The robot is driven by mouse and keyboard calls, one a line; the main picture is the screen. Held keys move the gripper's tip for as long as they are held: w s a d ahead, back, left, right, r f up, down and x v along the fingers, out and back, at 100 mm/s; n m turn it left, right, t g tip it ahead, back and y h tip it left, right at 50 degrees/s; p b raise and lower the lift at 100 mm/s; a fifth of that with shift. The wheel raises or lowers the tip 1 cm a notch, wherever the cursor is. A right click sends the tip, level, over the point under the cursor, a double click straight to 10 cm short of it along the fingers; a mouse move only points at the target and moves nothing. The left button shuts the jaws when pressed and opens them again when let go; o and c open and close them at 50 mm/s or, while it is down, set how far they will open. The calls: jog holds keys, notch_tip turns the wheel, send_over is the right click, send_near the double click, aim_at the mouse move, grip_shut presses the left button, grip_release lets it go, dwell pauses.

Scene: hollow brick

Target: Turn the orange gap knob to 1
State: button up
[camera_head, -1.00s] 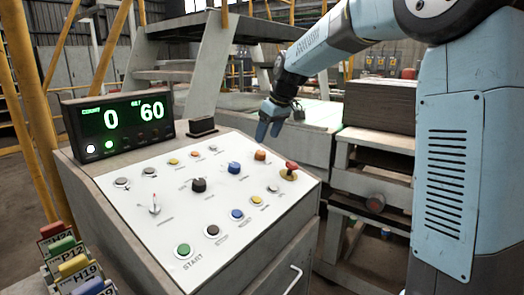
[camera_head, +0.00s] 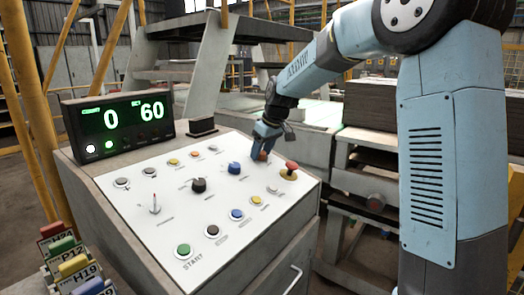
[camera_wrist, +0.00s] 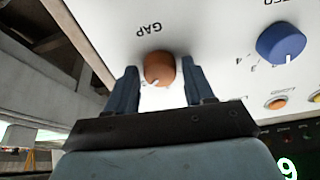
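The orange gap knob (camera_wrist: 158,68) is on the white sloped panel, under the word GAP in the wrist view. Its white pointer mark shows at the lower edge of the knob, toward my gripper. In the head view the knob (camera_head: 262,155) is partly hidden behind my fingers. My gripper (camera_wrist: 158,84) is open, with one blue finger on each side of the knob. Small gaps show between the fingers and the knob in the wrist view. How deep the fingers reach around it I cannot tell.
A blue knob (camera_head: 234,168) is left of the orange one. A red mushroom button (camera_head: 290,166) stands close by on the right. A black knob (camera_head: 199,185) and several buttons fill the panel. The display (camera_head: 118,124) reads 0 and 60.

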jog(key=c, duration=0.8)
jog(key=shift+n, duration=0.3)
jog(key=n, duration=0.5)
jog(key=shift+y, duration=0.3)
jog(key=n+g, duration=0.1)
jog(key=n, duration=0.4)
jog(key=shift+d, duration=0.1)
jog(key=n, duration=0.4)
jog(key=shift+w+n+g, duration=0.1)
jog(key=shift+n+g, duration=0.2)
jog(key=shift+n, duration=2.5)
